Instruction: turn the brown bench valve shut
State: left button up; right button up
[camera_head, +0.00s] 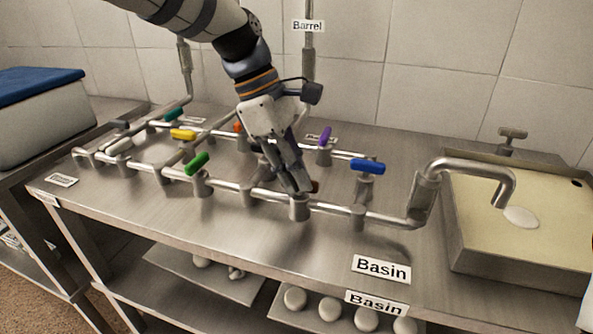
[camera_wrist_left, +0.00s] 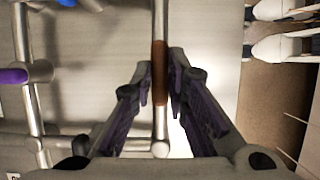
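The brown valve handle (camera_wrist_left: 161,72) lies in line with its steel pipe in the left wrist view. In the head view only a small brown end (camera_head: 315,187) shows; my fingers hide the rest. My left gripper (camera_head: 297,188) reaches down onto this valve at the front pipe. In the left wrist view its fingertips (camera_wrist_left: 161,80) stand close on both sides of the brown handle, nearly closed around it. Whether the pads press on the handle cannot be made out. My right gripper is not in view.
Other handles stand close by: blue (camera_head: 368,166), purple (camera_head: 325,136), green (camera_head: 197,163) and yellow (camera_head: 183,134). A bent spout (camera_head: 475,166) reaches over the basin (camera_head: 478,257) at right. A tiled wall (camera_head: 430,60) closes the back.

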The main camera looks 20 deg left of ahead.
pick_arm(q)
grip_shut()
jog(key=m+g, duration=0.1)
jog(key=m, duration=0.1)
jog(key=m+b, duration=0.1)
jog(key=m, duration=0.1)
jog(key=shift+w+f+m+g, duration=0.15)
jog(key=shift+m+g, duration=0.25)
jog(key=m+g+y, duration=0.1)
jog(key=m, duration=0.2)
jog(key=m+g+y+b, duration=0.1)
jog(key=m, duration=0.2)
jog(key=shift+w+d, duration=0.1)
jog(key=shift+d, duration=0.05)
jog(key=m+y, duration=0.1)
jog(key=m, duration=0.2)
jog(key=shift+m+b, duration=0.3)
jog(key=shift+m, duration=0.1)
jog(key=shift+d+m+y, duration=0.15)
jog(key=shift+m+y, duration=0.65)
jog(key=shift+m, duration=0.9)
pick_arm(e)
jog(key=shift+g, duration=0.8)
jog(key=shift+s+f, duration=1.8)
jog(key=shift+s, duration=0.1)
pick_arm(q)
jog(key=o, duration=0.8)
grip_release()
